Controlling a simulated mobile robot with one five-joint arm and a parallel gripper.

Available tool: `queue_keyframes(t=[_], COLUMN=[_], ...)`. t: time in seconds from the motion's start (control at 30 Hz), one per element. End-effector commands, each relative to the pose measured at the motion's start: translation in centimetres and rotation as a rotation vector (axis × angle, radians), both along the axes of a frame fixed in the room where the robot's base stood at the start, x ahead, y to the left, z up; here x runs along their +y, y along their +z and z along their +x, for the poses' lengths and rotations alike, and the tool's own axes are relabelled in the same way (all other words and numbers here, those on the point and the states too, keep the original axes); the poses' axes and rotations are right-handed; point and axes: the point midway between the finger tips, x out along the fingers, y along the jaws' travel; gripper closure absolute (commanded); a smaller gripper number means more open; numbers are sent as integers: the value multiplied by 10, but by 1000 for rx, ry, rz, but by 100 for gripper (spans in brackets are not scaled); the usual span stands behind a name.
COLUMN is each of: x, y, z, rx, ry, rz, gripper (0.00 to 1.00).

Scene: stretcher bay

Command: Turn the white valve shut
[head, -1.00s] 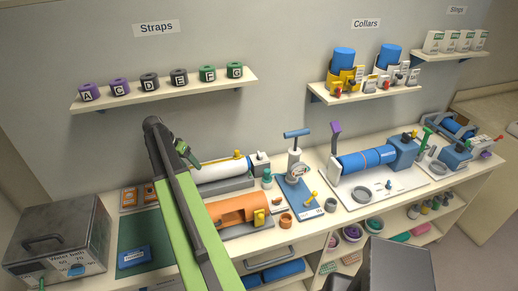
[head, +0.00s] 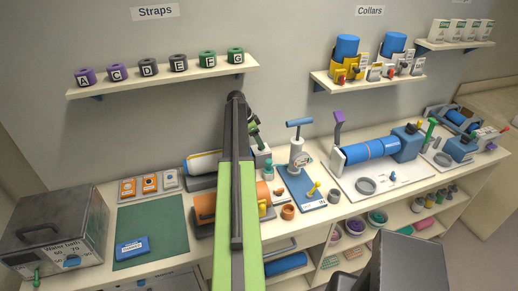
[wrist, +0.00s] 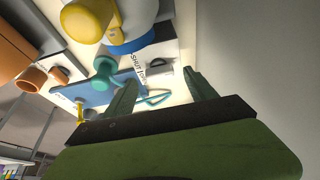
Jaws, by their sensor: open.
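My gripper (wrist: 160,78) is open in the wrist view, its two dark green fingers apart with nothing held between them. In the head view my gripper (head: 254,128) is partly behind my arm, above the back of the bench. A white block (head: 261,162) is just below it, at the right end of a blue and white cylinder (head: 203,163). In the wrist view a pale plate with "Shut" lettering (wrist: 138,66) and a small dark fitting lies ahead of the fingers. I cannot tell which part is the white valve's handle; my arm hides part of this area.
An orange cradle (head: 205,208) stands in front, partly behind my arm. A white pump with a blue T-handle (head: 299,124) stands on a blue mat to the right. A metal water bath (head: 55,230) is at left. The strap shelf (head: 165,80) is above. The green mat (head: 165,215) has free room.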

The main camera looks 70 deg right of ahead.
Motion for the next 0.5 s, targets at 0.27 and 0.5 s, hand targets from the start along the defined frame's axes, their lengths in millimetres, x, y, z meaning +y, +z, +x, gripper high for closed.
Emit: queue_keyframes(t=[0.27,0.5], x=[-5,-4], y=[-20,-19], z=[-5,-4], rx=[0,0], ry=[2,3], rz=[0,0], gripper=[35,50])
